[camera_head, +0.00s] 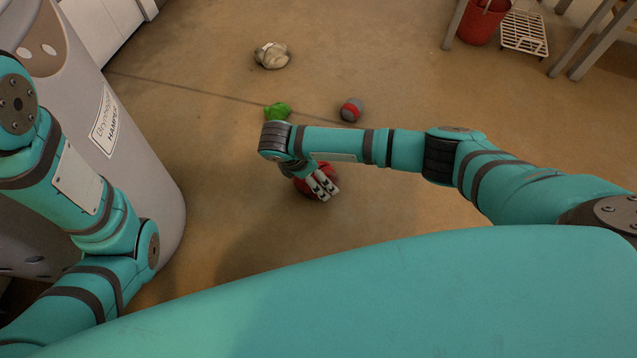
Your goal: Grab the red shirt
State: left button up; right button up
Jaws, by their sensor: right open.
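The red shirt (303,188) is a crumpled red bundle on the brown floor, just in front of my base. My right gripper (325,189) is right over it, its fingers pointing down and covering part of it. The right gripper is open; I cannot tell whether its fingers touch the cloth. My right arm and wrist hide the far side of the shirt. My left arm is folded at the left edge of the head view, and its gripper is not in view.
A green cloth (278,111), a grey and red ball-like bundle (351,109) and a beige cloth (271,55) lie farther out on the floor. A red bucket (481,20) and a white rack (525,33) stand at top right. A large grey cylinder (130,150) is at left.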

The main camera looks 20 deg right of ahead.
jog(key=shift+d+f, duration=0.15)
jog(key=shift+f, duration=0.35)
jog(key=shift+r, duration=0.1)
jog(key=shift+c, duration=0.3)
jog(key=c, duration=1.1)
